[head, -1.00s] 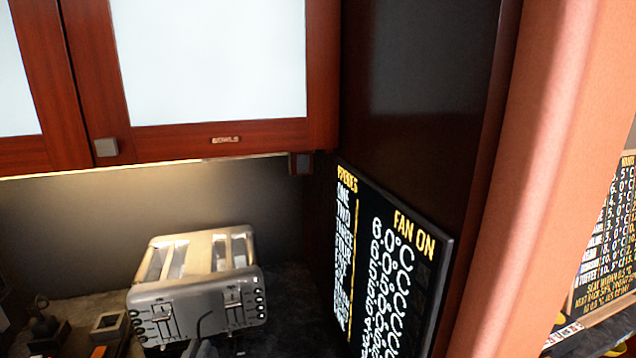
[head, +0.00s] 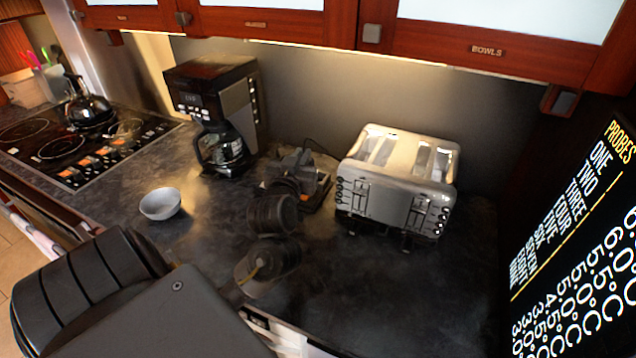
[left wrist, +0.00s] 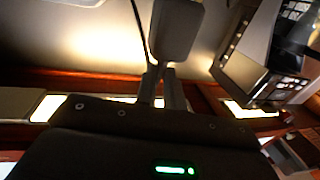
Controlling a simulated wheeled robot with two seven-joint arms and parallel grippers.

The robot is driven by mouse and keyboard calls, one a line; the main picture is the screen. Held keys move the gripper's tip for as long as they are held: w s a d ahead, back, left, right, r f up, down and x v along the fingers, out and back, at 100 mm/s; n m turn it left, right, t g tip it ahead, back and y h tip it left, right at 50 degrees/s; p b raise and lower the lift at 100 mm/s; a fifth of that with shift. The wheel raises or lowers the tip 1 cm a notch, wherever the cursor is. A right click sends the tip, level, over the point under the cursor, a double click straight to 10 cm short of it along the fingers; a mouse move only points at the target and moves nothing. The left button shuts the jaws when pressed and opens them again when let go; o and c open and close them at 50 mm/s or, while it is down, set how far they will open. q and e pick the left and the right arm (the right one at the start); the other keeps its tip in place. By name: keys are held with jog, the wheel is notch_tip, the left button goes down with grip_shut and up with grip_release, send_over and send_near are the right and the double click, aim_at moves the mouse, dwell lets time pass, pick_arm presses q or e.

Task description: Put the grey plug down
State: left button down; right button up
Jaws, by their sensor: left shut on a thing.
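In the left wrist view the grey plug (left wrist: 178,32) is a rounded grey block. The two fingers of my left gripper (left wrist: 165,75) are shut on its near end. A thin dark cable shows beside the plug in that view. In the head view my left gripper (head: 298,160) is small and dark, over the counter between the coffee machine and the toaster. The plug is too small and dark there to make out. I cannot tell whether it touches the counter. My right gripper is not in view.
A silver toaster (head: 395,190) stands right of the gripper. A black coffee machine (head: 215,95) stands to its left. A white bowl (head: 160,204) sits on the dark counter (head: 400,290), which is bare in front of the toaster. Wall cabinets (head: 300,22) hang above.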

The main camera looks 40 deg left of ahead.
pick_arm(q)
jog(key=shift+w+a+f+p, duration=0.35)
jog(key=shift+w+a+f, duration=0.75)
jog(key=shift+w+f, duration=0.7)
jog(key=shift+w+a+f+p, duration=0.4)
jog(key=shift+w+a+f, duration=0.85)
jog(key=shift+w, duration=0.95)
jog(key=shift+w+a+f+p, duration=0.35)
jog(key=shift+w+a+f, duration=0.55)
jog(key=shift+w+f, duration=1)
jog(key=shift+w+f+p, duration=0.25)
jog(key=shift+f+p, duration=0.9)
jog(key=shift+p, duration=0.05)
jog(key=shift+f, duration=0.2)
